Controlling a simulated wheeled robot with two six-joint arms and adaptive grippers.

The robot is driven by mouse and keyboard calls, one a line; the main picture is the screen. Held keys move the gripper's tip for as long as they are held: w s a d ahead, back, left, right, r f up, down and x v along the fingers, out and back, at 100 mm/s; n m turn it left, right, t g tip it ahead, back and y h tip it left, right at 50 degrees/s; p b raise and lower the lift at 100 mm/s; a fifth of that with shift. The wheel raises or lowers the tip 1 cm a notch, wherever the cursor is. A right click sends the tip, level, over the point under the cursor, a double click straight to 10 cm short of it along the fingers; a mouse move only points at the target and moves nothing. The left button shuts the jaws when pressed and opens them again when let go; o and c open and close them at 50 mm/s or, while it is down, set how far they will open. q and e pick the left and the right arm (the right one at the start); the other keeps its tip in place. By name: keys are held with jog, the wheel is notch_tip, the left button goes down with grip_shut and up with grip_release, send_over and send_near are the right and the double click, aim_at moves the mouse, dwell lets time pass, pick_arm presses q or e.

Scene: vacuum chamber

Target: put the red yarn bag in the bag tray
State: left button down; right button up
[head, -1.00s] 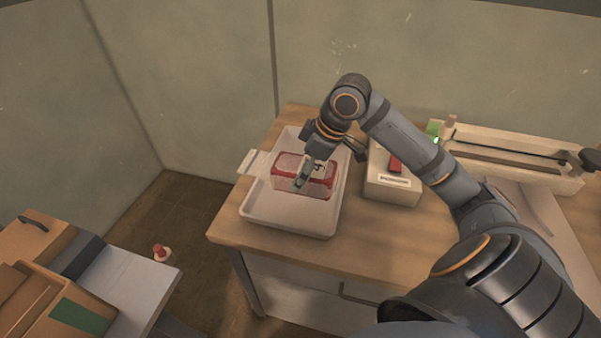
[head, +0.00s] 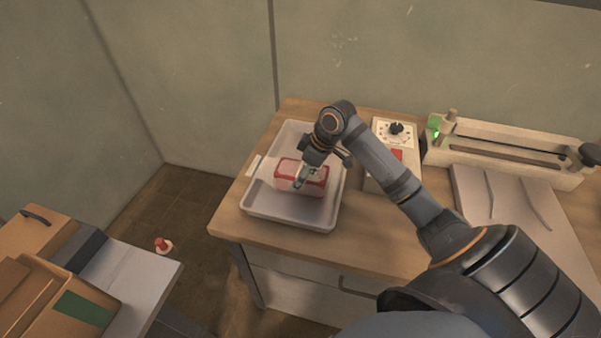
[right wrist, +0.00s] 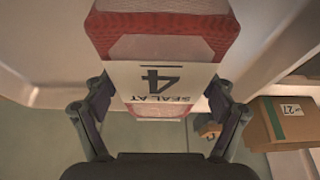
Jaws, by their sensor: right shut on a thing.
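The red yarn bag (head: 318,186) is a red-edged, pale-faced pack within the outline of the white bag tray (head: 290,221). My right gripper (head: 302,181) is over the bag and shut on it. In the right wrist view the bag (right wrist: 165,25) sits between the fingers of the right gripper (right wrist: 160,88), its label reading "SEAL AT 4" upside down. I cannot tell whether its underside touches the tray floor. My left gripper is out of view.
A control box (head: 378,186) with a dial and red switch stands just right of the tray. A long sealer (head: 505,150) with a green light is further right. Cardboard boxes (head: 45,300) are on a surface at lower left.

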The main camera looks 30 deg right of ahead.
jog(key=o, duration=1.4)
jog(key=shift+f, duration=0.15)
jog(key=v, duration=1.2)
jog(key=shift+w+a, duration=0.1)
